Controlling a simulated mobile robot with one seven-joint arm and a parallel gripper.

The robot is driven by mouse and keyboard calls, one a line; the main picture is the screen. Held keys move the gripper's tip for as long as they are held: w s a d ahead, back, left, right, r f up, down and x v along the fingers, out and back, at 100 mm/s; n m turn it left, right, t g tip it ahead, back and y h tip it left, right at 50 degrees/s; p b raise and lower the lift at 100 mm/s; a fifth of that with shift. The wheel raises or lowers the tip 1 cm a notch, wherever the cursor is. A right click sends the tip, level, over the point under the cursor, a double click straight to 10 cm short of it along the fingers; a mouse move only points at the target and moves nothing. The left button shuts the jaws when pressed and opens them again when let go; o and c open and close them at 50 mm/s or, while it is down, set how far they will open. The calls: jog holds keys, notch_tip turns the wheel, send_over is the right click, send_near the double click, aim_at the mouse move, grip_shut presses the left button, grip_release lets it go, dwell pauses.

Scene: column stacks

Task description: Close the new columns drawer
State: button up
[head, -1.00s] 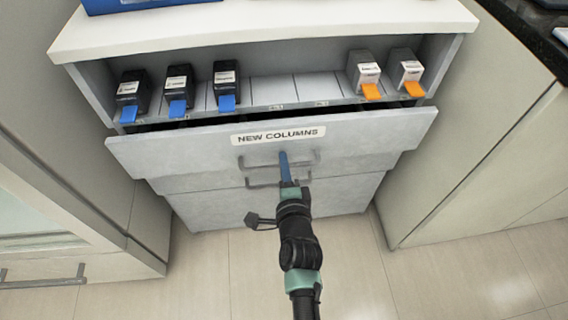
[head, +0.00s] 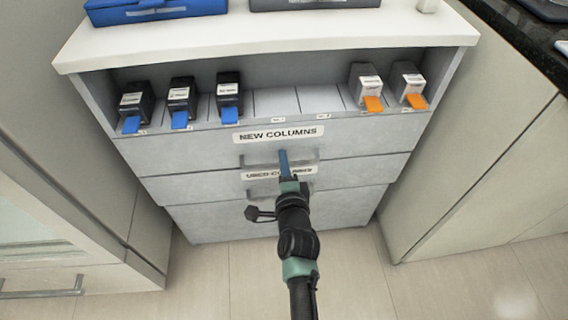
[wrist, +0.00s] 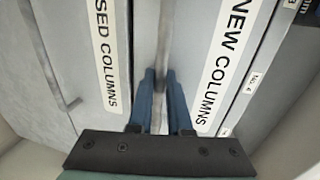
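The new columns drawer (head: 360,143) is the top grey drawer, labelled NEW COLUMNS. In the head view its front sits flush with the cabinet, with no dark gap along its top edge. The label also shows in the wrist view (wrist: 224,65). My gripper (head: 283,160) is at the drawer's handle (head: 308,154). In the wrist view the two blue fingers (wrist: 161,75) stand close on either side of the grey handle bar (wrist: 165,35) and appear shut on it. The drawer's inside is hidden.
The used columns drawer (head: 360,173) lies just below, shut. Above, the open shelf holds three dark boxes with blue tabs (head: 181,97) and two white boxes with orange tabs (head: 365,84). A blue case (head: 160,10) lies on the cabinet top (head: 300,38). Cabinets flank both sides.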

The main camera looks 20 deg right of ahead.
jog(key=shift+o, duration=0.3)
jog(key=shift+r, duration=0.25)
jog(key=p+v, duration=0.4)
jog(key=v, duration=0.9)
jog(key=shift+f, duration=0.35)
jog(key=w+a+r+n+t+y, duration=0.1)
jog(key=w+a+r+n+t, duration=0.2)
jog(key=r, duration=0.9)
jog(key=w+a+r+n+t+y, duration=0.1)
jog(key=w+a+r+n+t, duration=0.3)
jog(key=r, duration=0.8)
jog(key=w+a+r+n+y, duration=0.1)
jog(key=w+a+r+n, duration=0.3)
jog(key=r, duration=0.8)
jog(key=s+a+r+n+t+p, duration=0.1)
jog(key=s+r+n+t, duration=0.3)
jog(key=r, duration=0.6)
jog(key=s+a+r+n+y+p, duration=0.1)
jog(key=s+a+r+n, duration=0.15)
jog(key=s+r, duration=0.5)
jog(key=s+r+n+t, duration=0.1)
jog(key=s+r+n, duration=0.3)
jog(key=r, duration=0.7)
notch_tip(320, 180, up, 28)
jog(key=p, duration=2.9)
jog(key=shift+w+a, duration=0.15)
jog(key=shift+a, duration=0.05)
